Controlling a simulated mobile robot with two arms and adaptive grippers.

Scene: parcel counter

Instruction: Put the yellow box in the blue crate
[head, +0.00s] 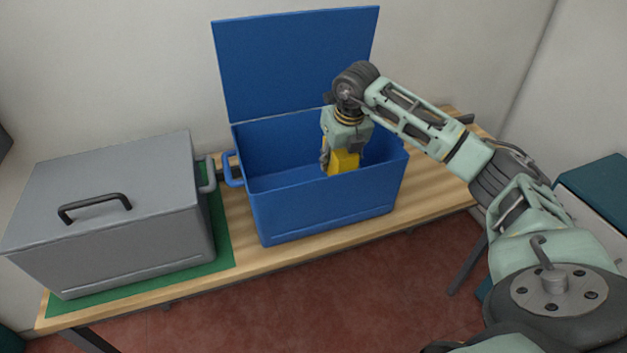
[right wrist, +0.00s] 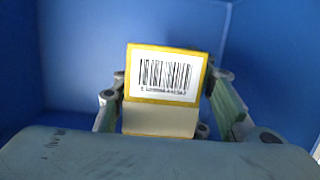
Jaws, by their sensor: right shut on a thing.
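The blue crate (head: 322,215) stands on the wooden counter with its lid (head: 297,60) raised at the back. My right gripper (head: 341,167) reaches down into the crate's opening, toward its right half. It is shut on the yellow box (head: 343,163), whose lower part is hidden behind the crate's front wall. In the right wrist view the yellow box (right wrist: 167,88) sits between the two fingers (right wrist: 165,105), with a white barcode label facing the camera and blue crate walls around it. I cannot tell whether the box touches the crate floor. My left gripper is out of view.
A grey lidded box (head: 120,215) with a black handle stands on a green mat (head: 222,240) left of the crate. Bare wood of the counter (head: 430,190) shows right of the crate. A teal-topped cabinet (head: 600,190) stands at the far right.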

